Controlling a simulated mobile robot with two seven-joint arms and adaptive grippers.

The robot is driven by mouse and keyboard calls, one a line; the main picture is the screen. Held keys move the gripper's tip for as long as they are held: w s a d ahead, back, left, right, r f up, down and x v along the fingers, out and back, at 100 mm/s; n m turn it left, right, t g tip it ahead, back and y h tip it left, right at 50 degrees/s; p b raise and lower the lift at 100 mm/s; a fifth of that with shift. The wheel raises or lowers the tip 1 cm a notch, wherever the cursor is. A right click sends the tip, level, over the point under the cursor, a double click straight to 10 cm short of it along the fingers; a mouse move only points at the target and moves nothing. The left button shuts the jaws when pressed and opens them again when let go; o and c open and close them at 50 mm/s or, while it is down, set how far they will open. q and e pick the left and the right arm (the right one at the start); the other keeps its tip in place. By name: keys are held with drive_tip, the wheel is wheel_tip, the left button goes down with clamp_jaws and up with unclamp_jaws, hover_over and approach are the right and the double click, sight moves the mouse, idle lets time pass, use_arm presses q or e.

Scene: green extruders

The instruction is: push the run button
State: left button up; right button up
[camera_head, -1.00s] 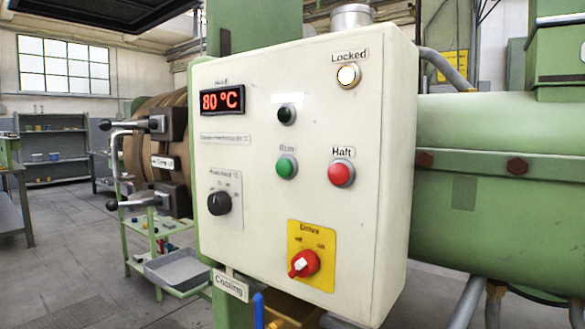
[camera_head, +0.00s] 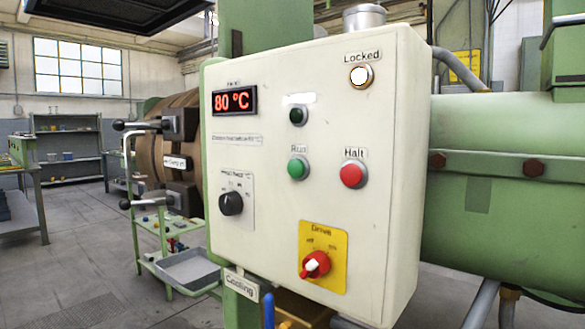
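The green Run button (camera_head: 297,168) sits near the middle of the white control panel (camera_head: 270,235), under a label reading "Run". The red Halt button (camera_head: 353,174) is just to its right. A dark green lamp (camera_head: 297,115) is above the Run button, and a white lit lamp (camera_head: 361,76) labelled "Locked" is at the upper right. The red display (camera_head: 234,101) reads 80 °C. A black knob (camera_head: 231,203) is at the lower left. A red Drive switch (camera_head: 315,264) sits on a yellow plate. Neither gripper shows in the head view.
A blue-handled part (camera_head: 268,311) and a "Cooling" label (camera_head: 241,285) are below the panel. Two black-knobbed handles (camera_head: 120,125) stick out at its left. A grey tray (camera_head: 187,269) is on a green cart. A green barrel (camera_head: 520,180) fills the right. Floor is open at the left.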

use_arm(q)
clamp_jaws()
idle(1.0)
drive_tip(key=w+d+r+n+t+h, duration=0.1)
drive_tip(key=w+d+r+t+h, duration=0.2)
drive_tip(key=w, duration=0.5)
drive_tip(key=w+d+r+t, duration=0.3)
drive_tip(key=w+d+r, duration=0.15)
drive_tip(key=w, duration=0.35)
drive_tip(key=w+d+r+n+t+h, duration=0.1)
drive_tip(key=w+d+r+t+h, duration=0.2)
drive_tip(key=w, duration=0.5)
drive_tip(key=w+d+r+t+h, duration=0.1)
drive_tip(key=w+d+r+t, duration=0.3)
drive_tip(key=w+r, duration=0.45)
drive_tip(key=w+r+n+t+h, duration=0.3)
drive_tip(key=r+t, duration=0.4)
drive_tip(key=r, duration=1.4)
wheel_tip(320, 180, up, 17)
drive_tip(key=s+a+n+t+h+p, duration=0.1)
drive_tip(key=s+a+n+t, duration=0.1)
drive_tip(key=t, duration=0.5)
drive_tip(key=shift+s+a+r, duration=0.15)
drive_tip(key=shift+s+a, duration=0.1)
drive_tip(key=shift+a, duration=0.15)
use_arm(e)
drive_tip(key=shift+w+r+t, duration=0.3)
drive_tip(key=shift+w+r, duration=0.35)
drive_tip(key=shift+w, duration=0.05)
